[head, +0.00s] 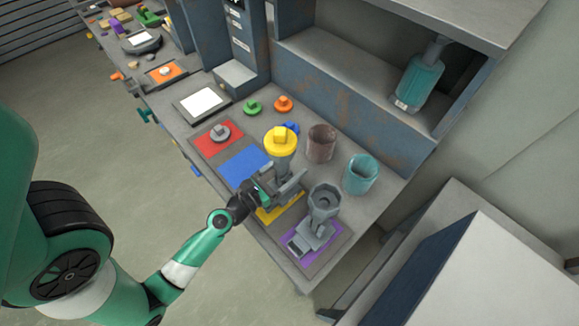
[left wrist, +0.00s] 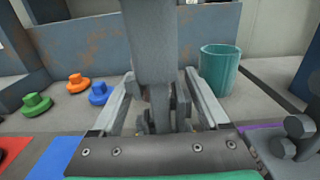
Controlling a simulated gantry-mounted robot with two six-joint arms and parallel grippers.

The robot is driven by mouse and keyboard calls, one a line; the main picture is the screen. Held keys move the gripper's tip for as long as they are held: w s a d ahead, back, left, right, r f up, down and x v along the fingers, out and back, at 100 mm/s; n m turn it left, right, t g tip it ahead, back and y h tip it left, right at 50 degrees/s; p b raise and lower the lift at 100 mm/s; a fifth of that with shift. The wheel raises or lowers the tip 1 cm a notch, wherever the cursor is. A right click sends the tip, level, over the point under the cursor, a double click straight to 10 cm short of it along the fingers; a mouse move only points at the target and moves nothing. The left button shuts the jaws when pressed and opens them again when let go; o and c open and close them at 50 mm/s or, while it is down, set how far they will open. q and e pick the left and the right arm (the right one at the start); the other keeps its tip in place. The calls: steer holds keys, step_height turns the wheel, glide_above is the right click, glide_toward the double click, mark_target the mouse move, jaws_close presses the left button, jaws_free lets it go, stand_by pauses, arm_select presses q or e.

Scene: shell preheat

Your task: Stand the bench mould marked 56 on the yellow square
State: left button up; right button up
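A grey mould (head: 283,171) with a yellow round top (head: 280,141) stands upright at the yellow square (head: 283,211). Its base is mostly hidden by my left gripper (head: 284,190), so I cannot see exactly how it rests there. In the left wrist view its grey column (left wrist: 150,45) rises between the two spread fingers (left wrist: 160,100), with a gap visible beside it; the gripper looks open around it. A second grey mould (head: 323,204) stands on the purple square (head: 325,235) with a pale tag at its front. No number is legible. My right gripper is out of view.
A brown cup (head: 321,143) and a teal cup (head: 361,174) stand behind the moulds. Red (head: 207,141) and blue (head: 243,165) squares lie to the left; a grey knobbed piece (head: 220,133) is on the red. Green (head: 252,106) and orange (head: 284,103) knobbed pieces sit behind. A teal bottle (head: 420,82) is on the shelf.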

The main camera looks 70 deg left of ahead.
mark_target(275, 177)
arm_select(q)
steer(key=shift+o, duration=1.3)
steer(key=shift+r+p, duration=0.3)
steer(key=shift+r, duration=0.05)
steer(key=b+v, duration=0.1)
steer(key=v, duration=0.2)
steer(key=b+v, duration=0.2)
steer(key=v, duration=0.2)
steer(key=b+v, duration=0.1)
steer(key=v, duration=0.2)
steer(key=shift+s+f, duration=0.2)
steer(key=shift+f, duration=0.1)
steer(key=shift+b+v, duration=0.3)
steer(key=shift+v, duration=0.5)
steer(key=shift+d+r, duration=0.1)
steer(key=shift+r, duration=0.05)
